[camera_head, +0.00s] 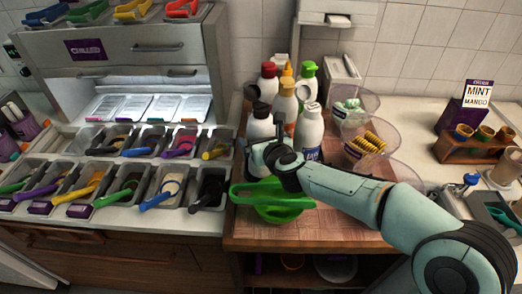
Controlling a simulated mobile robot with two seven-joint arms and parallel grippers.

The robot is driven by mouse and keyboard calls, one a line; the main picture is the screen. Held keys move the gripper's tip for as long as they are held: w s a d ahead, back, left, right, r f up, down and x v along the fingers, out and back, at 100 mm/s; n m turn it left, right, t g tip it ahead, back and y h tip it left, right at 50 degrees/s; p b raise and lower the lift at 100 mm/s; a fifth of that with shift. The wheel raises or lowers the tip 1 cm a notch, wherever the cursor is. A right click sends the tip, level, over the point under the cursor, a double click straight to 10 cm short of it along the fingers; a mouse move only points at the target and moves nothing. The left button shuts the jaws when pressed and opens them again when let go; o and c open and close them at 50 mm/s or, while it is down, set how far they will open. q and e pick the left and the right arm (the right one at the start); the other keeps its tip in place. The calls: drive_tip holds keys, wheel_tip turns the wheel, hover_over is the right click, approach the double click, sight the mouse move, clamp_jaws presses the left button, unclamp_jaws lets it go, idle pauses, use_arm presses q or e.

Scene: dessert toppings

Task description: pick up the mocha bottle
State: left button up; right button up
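A cluster of sauce bottles stands on the wooden board behind my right gripper. I cannot read the labels, so I cannot tell which is the mocha bottle. A white bottle with a dark cap (260,126) is at the front left of the cluster, and a white bottle with a greyish cap (309,132) is at the front right. A yellowish bottle (286,102) is between and behind them. My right gripper (279,130) is at the front bottles, between the two white ones. Its fingers are small and partly hidden, so its opening and any contact are unclear. My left gripper is out of view.
Clear bowls (366,146) stand right of the bottles. Topping bins (165,180) fill the left counter. A wooden cup holder (470,148) is at right.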

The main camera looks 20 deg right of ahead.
drive_tip(key=shift+w, duration=0.1)
drive_tip(key=shift+c, duration=0.3)
drive_tip(key=c, duration=0.8)
drive_tip(key=shift+o, duration=0.2)
drive_tip(key=shift+r, duration=0.15)
drive_tip(key=shift+r, duration=0.1)
